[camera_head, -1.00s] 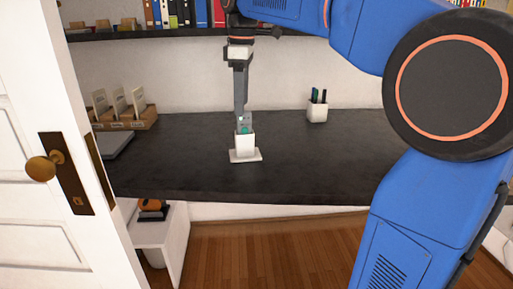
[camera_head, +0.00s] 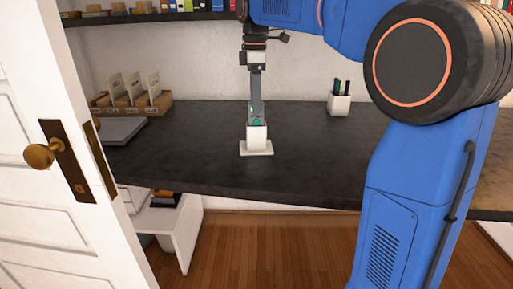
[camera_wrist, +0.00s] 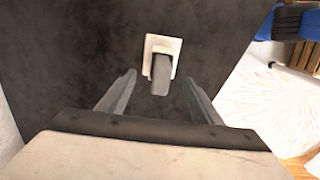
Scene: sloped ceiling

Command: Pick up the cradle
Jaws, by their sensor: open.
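The white cradle (camera_head: 256,138) stands upright on the dark desk on a flat, wider base. A grey handset-like piece with a green patch (camera_head: 256,121) shows at its top. In the wrist view the cradle's pale square base (camera_wrist: 154,44) lies beyond the fingertips, with a dark grey upright piece (camera_wrist: 161,76) in front of it. My gripper (camera_head: 255,108) hangs above the cradle, pointing down. In the wrist view my gripper (camera_wrist: 158,80) is open, one finger each side of the grey piece, with gaps between. In the head view I cannot tell the finger spacing.
The dark desk (camera_head: 200,165) is clear around the cradle. A white pen cup (camera_head: 340,104) stands to the right, and a wooden file holder (camera_head: 140,105) and grey laptop-like slab (camera_head: 120,131) to the left. A white door (camera_head: 50,80) stands at the left. A shelf (camera_head: 150,17) hangs above.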

